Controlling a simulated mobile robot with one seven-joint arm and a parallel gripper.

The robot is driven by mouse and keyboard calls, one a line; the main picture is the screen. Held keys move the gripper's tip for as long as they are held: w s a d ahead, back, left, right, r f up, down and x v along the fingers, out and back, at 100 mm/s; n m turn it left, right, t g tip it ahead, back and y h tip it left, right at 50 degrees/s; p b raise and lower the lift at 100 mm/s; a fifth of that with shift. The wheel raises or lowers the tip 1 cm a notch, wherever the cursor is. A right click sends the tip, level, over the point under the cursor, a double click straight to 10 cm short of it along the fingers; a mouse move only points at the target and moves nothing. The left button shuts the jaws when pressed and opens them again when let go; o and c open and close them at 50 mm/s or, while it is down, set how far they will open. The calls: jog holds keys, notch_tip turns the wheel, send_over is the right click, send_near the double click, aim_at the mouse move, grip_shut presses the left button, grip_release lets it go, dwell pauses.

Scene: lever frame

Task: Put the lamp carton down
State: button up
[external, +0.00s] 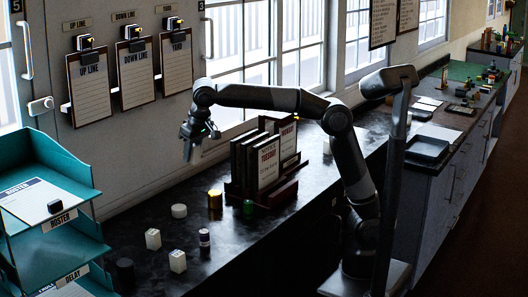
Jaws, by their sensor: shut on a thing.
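My gripper (192,148) hangs in the air above the left part of the dark counter, in front of the window wall. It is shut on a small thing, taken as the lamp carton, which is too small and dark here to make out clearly. Two small white box-shaped cartons, one (153,239) and another (178,261), stand on the counter below and to the left of my gripper, apart from it.
A sign rack (265,165) stands right; teal trays (45,190) stand left.

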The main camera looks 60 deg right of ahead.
notch_tip(320, 180, up, 9)
jog(key=shift+f, duration=0.1)
jog(key=w+d, duration=0.4)
jog(key=d, duration=0.9)
jog(key=w+d, duration=0.4)
jog(key=d, duration=0.8)
jog(key=w+d, duration=0.4)
jog(key=d, duration=0.9)
jog(key=s+d, duration=0.3)
jog(key=d, duration=0.7)
jog(key=s+d, duration=0.2)
jog(key=d, duration=0.9)
jog(key=s+d, duration=1.3)
jog(key=d, duration=0.5)
notch_tip(320, 180, down, 18)
jog(key=shift+m, duration=0.3)
jog(key=w+a+f, duration=0.1)
jog(key=w+f, duration=0.1)
jog(key=w, duration=0.1)
jog(key=w+a+f, duration=0.2)
jog(key=w+f, duration=0.1)
jog(key=w+a+f, duration=0.2)
jog(key=w, duration=0.2)
jog(key=shift+w+a+f, duration=0.1)
jog(key=shift+a+f, duration=0.05)
jog(key=shift+f, duration=1.85)
jog(key=shift+f, duration=0.2)
